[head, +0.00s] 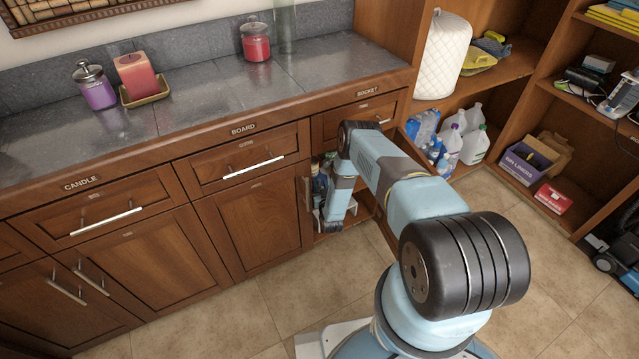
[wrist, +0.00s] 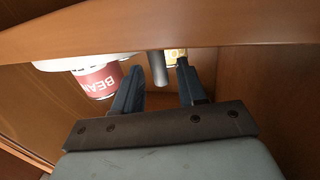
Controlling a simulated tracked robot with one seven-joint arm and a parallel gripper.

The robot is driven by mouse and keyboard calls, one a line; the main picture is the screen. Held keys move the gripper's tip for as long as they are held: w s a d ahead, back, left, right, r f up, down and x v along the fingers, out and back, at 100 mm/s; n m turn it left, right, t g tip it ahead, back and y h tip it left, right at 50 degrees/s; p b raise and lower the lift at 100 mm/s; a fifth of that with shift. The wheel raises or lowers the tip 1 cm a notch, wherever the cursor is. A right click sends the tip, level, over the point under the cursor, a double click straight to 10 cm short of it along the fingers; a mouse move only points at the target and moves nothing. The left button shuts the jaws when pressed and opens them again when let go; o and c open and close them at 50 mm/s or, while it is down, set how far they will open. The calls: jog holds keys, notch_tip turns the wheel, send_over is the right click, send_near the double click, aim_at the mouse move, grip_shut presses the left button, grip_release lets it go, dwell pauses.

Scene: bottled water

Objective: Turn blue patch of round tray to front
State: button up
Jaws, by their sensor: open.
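My gripper (wrist: 160,70) is open inside the low open cabinet. In the wrist view its two dark fingers stand either side of a short grey post (wrist: 158,69); I cannot tell whether they touch it. A yellowish labelled can (wrist: 174,56) is partly hidden behind the right finger. In the head view my arm hides most of the cabinet inside. No blue patch can be made out.
A wooden cabinet edge (wrist: 180,35) crosses the top of the wrist view, and a wooden side wall (wrist: 265,90) is close on the right. Bottles (head: 320,180) stand in the cabinet left of my arm. The tiled floor (head: 285,305) in front is clear.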

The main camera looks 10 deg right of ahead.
jog(key=s, duration=1.1)
jog(key=shift+s+d, duration=0.2)
jog(key=shift+s, duration=0.1)
jog(key=shift+c, duration=0.5)
